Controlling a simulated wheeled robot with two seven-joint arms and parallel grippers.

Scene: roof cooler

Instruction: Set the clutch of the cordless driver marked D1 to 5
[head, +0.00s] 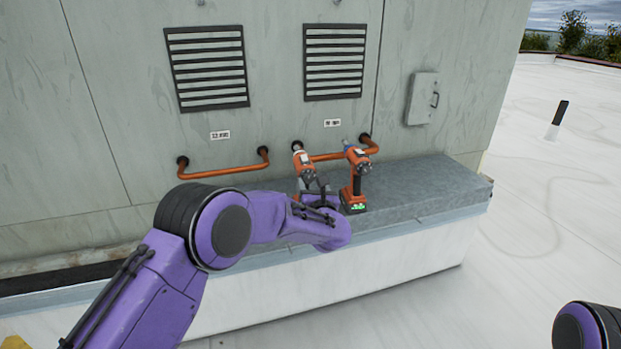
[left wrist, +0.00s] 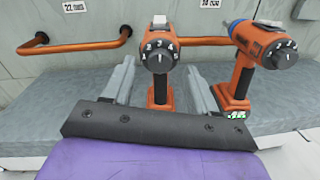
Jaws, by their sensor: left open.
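Two orange cordless drivers stand upright on a grey ledge. The left driver (head: 304,167) also shows in the left wrist view (left wrist: 159,22), its dark round clutch dial (left wrist: 159,55) facing the camera. The right driver (head: 357,180) also shows in the left wrist view (left wrist: 243,72), with a similar dial and a blue tip. My right gripper is out of view.
The grey ledge (head: 430,195) runs along the wall, with free room right of the drivers. Orange rails (head: 222,172) are fixed to the wall behind, below two louvred vents (head: 208,68). A grey box (head: 421,98) hangs at right.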

